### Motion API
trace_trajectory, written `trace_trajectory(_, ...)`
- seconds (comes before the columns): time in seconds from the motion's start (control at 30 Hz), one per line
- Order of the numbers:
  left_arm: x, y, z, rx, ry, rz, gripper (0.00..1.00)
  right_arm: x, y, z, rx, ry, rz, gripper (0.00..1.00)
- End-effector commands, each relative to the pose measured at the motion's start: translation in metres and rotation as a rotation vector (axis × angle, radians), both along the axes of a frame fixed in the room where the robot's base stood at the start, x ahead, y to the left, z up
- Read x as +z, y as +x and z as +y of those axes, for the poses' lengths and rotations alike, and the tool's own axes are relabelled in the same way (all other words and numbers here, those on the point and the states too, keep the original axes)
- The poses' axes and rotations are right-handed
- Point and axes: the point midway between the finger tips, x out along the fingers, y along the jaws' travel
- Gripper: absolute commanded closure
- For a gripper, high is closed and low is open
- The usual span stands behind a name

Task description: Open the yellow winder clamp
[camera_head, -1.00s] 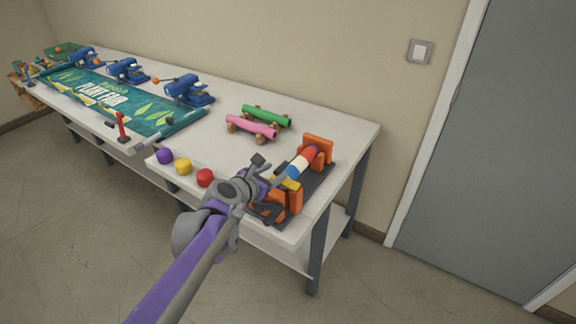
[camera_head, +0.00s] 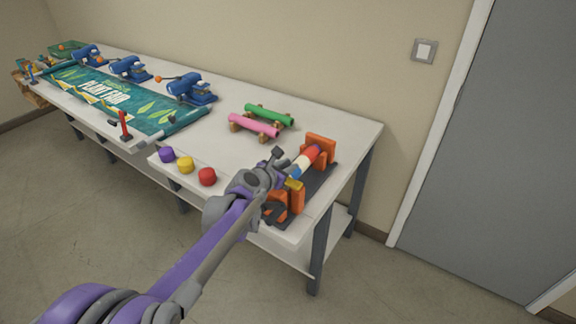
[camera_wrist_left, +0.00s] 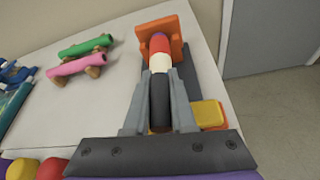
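The winder stands at the right end of the table, with orange end stands (camera_head: 320,148) and a red, white and blue roll between them. Its yellow clamp (camera_head: 294,184) sits on the near orange stand. My left gripper (camera_head: 279,168) is just left of the clamp, over the near end of the roll. In the left wrist view the grey fingers (camera_wrist_left: 160,88) are apart, with the dark part of the roll showing between them; I cannot tell whether they touch it. The yellow clamp (camera_wrist_left: 208,113) lies just right of the right finger. My right gripper is not in view.
Purple, yellow and red knobs (camera_head: 207,176) line the table's front edge, left of my gripper. Pink and green rolls (camera_head: 254,126) lie on wooden rests behind. A green banner (camera_head: 120,98) and several blue machines (camera_head: 190,88) fill the left. A grey door (camera_head: 490,150) is at right.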

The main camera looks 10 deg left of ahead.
Motion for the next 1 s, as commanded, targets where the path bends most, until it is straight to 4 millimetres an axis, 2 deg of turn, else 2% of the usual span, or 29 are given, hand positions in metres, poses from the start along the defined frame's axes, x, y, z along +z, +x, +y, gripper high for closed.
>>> trace_trajectory(0.03,0.0000,-0.0001,-0.0001,0.000,0.000,0.000,0.88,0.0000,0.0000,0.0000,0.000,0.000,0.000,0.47)
trace_trajectory(0.1,0.0000,-0.0001,-0.0001,0.000,0.000,0.000,1.00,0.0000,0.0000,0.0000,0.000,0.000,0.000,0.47)
trace_trajectory(1.0,0.0001,-0.0002,0.0000,0.000,0.000,0.000,1.00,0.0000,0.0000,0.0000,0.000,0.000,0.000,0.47)
